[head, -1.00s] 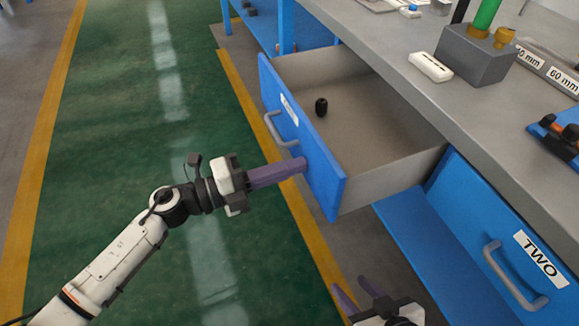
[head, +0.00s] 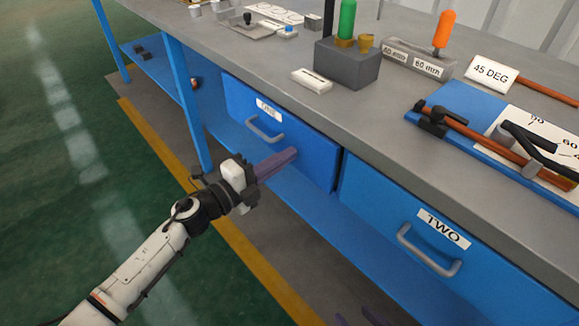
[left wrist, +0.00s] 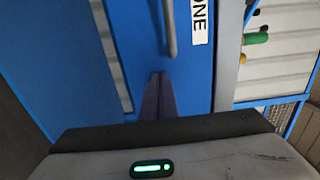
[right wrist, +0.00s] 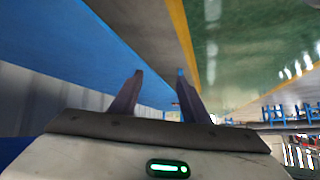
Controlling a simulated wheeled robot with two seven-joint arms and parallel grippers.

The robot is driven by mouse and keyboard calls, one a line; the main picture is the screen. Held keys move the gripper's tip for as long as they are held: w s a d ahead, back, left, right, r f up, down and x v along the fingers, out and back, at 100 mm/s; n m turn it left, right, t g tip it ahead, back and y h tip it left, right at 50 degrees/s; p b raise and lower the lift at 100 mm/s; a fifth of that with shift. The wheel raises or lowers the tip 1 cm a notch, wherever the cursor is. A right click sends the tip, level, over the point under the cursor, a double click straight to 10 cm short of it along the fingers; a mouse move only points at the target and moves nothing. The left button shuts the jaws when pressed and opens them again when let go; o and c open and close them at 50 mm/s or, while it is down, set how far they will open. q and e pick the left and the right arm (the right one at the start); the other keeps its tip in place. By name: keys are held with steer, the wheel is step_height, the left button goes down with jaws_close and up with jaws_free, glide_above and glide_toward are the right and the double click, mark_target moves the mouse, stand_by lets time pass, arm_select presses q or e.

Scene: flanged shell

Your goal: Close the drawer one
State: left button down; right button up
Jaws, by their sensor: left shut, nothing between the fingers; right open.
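Drawer one (head: 310,150) is a blue front with a grey handle (head: 264,131) and a label, under the grey workbench. Its front sits about level with the bench face, and its inside is hidden. My left gripper (head: 293,153) is shut and empty, with its purple fingertips at the drawer front, right of and below the handle. In the left wrist view the shut fingers (left wrist: 160,80) point at the blue front beside the handle; contact is hard to tell. My right gripper (right wrist: 158,84) is open and empty below the bench; only its fingertips show at the bottom of the head view.
Drawer two (head: 385,210), with its own handle, is shut to the right. The bench top (head: 385,115) holds a grey block (head: 345,65), a white device (head: 312,80) and a blue tool board (head: 465,105). A blue lower shelf (head: 290,195) runs below the drawers. The green floor is clear.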

arm_select(q)
steer(key=shift+w+d+r, duration=0.15)
steer(key=shift+w+d, duration=0.15)
steer(key=shift+d, duration=0.05)
arm_select(e)
steer(key=shift+s+d+r, duration=0.1)
steer(key=shift+d+r, duration=0.05)
steer(key=shift+r, duration=0.05)
arm_select(q)
steer(key=shift+d+r, duration=0.1)
steer(key=shift+r, duration=0.05)
steer(key=s+a+n+t+y+p, duration=0.3)
steer(key=s+a+n+p, duration=0.3)
steer(key=s+a, duration=0.55)
steer(key=s+a+f+n+g+y+p, duration=0.2)
steer(key=s+f+n, duration=0.4)
steer(key=s+n, duration=0.4)
steer(key=s+a+f+n+g+y+p, duration=0.2)
steer(key=s+a+f+n+g+y, duration=0.1)
steer(key=s+n, duration=0.6)
step_height(320, 180, down, 3)
steer(key=s+g+y, duration=0.1)
steer(key=y, duration=0.2)
steer(key=shift+s+a+r+n+p, duration=0.15)
steer(key=shift+s+a+n+p, duration=0.05)
steer(key=shift+a+n+p, duration=0.2)
arm_select(e)
step_height(320, 180, up, 7)
steer(key=shift+s+d, duration=0.2)
steer(key=shift+s, duration=0.2)
